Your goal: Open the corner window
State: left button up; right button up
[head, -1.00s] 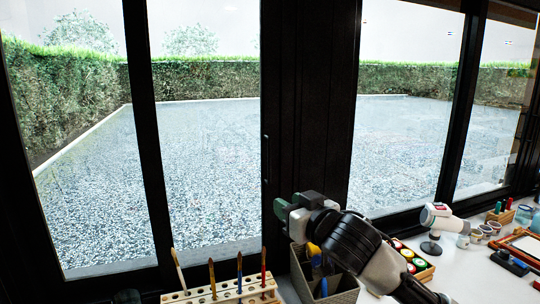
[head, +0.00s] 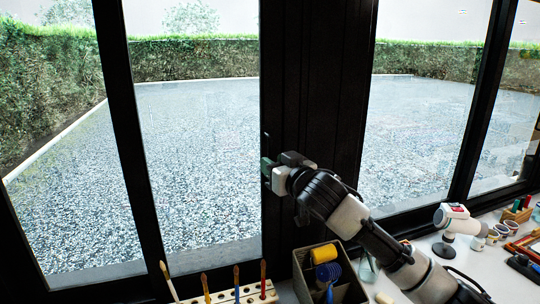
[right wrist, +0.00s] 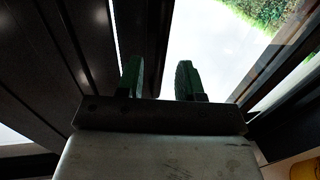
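The corner window has dark frames; a tall pane (head: 205,150) stands left of a wide dark post (head: 315,90), with another pane (head: 425,110) to its right. A small dark handle (head: 266,143) shows on the upright at the post's left edge. My right gripper (head: 267,170) is just below this handle, close to the upright; whether it touches is unclear. In the right wrist view its two green fingers (right wrist: 160,80) are apart, with dark frame to the left and bright glass behind. No held object shows between them. My left gripper is out of view.
A wooden brush rack (head: 245,296) and a grey bin (head: 345,280) with thread spools stand below the gripper. A white lamp-like device (head: 454,222) stands on the white worktop (head: 470,262) at right.

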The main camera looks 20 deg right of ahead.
jog(key=shift+x, duration=1)
jog(key=shift+w+a+r, duration=0.1)
jog(key=shift+w, duration=0.1)
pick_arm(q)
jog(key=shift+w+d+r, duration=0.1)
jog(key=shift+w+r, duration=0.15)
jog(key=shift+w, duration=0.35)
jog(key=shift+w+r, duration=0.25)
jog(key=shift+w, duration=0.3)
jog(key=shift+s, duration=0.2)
pick_arm(e)
jog(key=shift+c, duration=0.4)
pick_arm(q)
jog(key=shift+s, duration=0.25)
pick_arm(e)
grip_shut()
